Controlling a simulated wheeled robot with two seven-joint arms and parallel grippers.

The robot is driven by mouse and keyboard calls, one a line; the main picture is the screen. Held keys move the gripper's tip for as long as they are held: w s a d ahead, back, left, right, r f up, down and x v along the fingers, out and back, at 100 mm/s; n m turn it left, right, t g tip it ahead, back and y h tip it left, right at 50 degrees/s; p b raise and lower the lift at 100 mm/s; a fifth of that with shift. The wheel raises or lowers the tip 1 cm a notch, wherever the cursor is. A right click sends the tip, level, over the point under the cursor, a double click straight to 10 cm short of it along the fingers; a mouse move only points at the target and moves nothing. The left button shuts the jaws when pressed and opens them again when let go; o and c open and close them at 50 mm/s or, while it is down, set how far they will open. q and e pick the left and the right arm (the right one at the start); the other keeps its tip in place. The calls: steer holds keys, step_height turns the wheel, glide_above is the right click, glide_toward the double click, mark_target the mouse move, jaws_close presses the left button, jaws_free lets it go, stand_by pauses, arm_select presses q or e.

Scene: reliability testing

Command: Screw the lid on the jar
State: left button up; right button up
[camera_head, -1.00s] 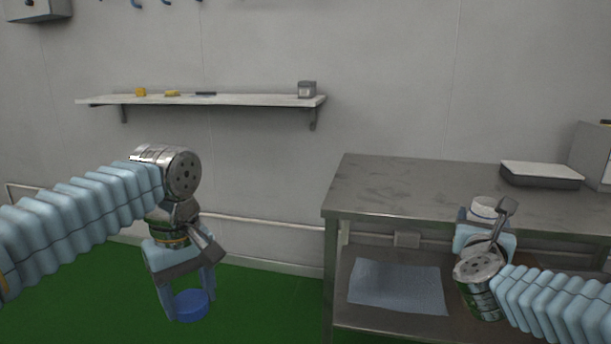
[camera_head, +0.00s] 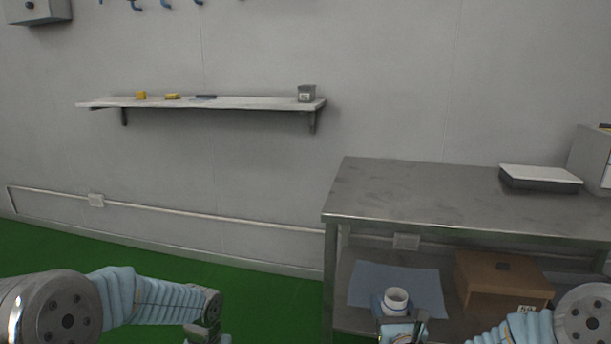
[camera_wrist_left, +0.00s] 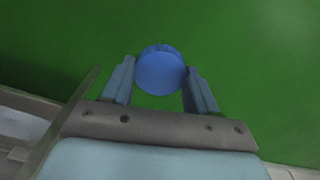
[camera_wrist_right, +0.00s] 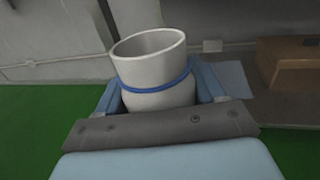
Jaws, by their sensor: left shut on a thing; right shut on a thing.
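The white jar (camera_wrist_right: 150,68) has an open top and a blue ring around it. My right gripper (camera_wrist_right: 160,95) is shut on the jar, which looks slightly tilted in the right wrist view. In the head view the jar (camera_head: 396,299) is at the lower right, in front of the bench's lower shelf. The round blue lid (camera_wrist_left: 160,70) is held between the fingertips of my left gripper (camera_wrist_left: 160,82), over the green floor. In the head view the left gripper's fingers and the lid are below the bottom edge. The lid and jar are apart.
A steel bench (camera_head: 420,197) stands at right, with a grey tray (camera_head: 540,178) on top. A blue mat (camera_head: 365,285) and a brown box (camera_head: 500,280) are on its lower shelf. A wall shelf (camera_head: 200,102) holds small items. The green floor at left is clear.

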stand_by(0.3)
steer(key=s+a+f+n+g+y, duration=0.1)
steer(key=s+a+f+n+y, duration=0.1)
steer(key=a+f+y, duration=0.2)
steer(key=s+a+f+n+g+y, duration=0.1)
steer(key=s+a+f+n+y, duration=0.2)
steer(key=a+f, duration=0.2)
steer(key=s+a+f+n+g+y, duration=0.2)
steer(key=s+a+f+n+y, duration=0.1)
steer(key=a+f+y, duration=0.1)
steer(key=shift+s+a+f+y, duration=0.1)
steer(key=shift+a+f, duration=0.15)
steer(key=shift+a, duration=0.2)
steer(key=shift+w+a+f+y, duration=0.1)
steer(key=shift+a+f, duration=0.1)
steer(key=shift+a, duration=0.25)
steer(key=shift+s+a+f+y, duration=0.1)
steer(key=shift+a+f, duration=0.15)
steer(key=shift+a, duration=0.2)
arm_select(q)
steer(key=d+r+m, duration=0.3)
steer(key=d+r, duration=0.2)
steer(key=d, duration=0.8)
steer(key=d+r+m, duration=0.4)
steer(key=d, duration=0.9)
steer(key=shift+w+r, duration=0.4)
steer(key=shift+w, duration=0.05)
steer(key=shift+a, duration=0.1)
steer(key=shift+f, duration=2.05)
